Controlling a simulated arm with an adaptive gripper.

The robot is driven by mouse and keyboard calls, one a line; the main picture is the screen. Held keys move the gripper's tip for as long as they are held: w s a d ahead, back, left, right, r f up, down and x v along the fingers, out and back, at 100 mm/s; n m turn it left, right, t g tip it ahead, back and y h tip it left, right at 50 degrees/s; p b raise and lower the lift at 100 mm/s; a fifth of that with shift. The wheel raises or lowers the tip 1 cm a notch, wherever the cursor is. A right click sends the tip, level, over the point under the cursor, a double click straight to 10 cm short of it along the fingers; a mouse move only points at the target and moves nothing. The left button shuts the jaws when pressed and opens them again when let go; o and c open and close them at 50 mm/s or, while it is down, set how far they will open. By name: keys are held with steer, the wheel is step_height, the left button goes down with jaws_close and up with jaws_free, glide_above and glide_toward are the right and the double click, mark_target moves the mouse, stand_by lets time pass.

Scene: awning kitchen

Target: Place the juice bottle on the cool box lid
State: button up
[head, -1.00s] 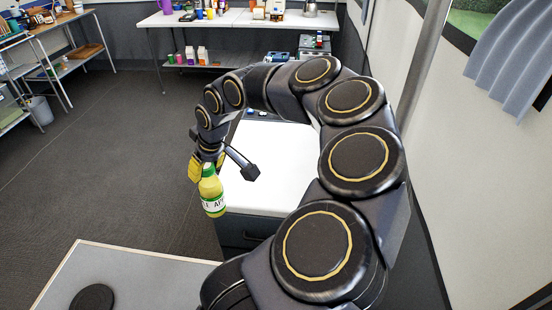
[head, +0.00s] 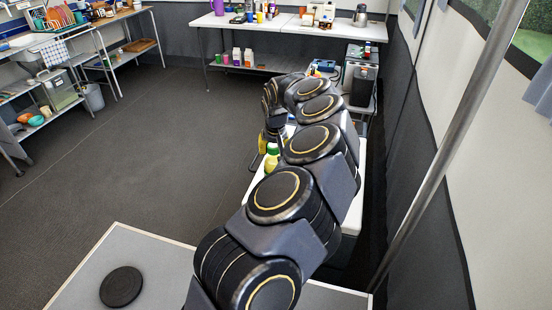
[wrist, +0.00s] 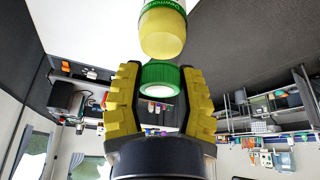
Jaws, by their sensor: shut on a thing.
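The juice bottle (head: 271,161), yellow with a green cap and green label, hangs below my gripper (head: 273,136) in the head view. In the wrist view, the yellow fingers of my gripper (wrist: 158,98) are shut around the green cap, and the bottle body (wrist: 162,36) extends away beyond them. A broad white top (head: 350,214) lies beneath my arm; it may be the cool box lid, but I cannot tell for sure. My arm hides most of this top.
A grey-topped table (head: 160,270) with a black disc (head: 121,287) is in front. A long white table (head: 240,22) with several items stands at the back. A metal pole (head: 455,125) rises at the right. The dark floor (head: 160,150) at left is clear.

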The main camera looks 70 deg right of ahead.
steer(key=w+d+f, duration=0.2)
steer(key=d+f, duration=0.5)
steer(key=f, duration=0.3)
steer(key=shift+d, duration=0.2)
stand_by(0.3)
steer(key=shift+f, duration=0.1)
steer(key=o, duration=1)
steer(key=shift+f, duration=0.1)
steer(key=v, duration=1.2)
steer(key=shift+a, duration=0.1)
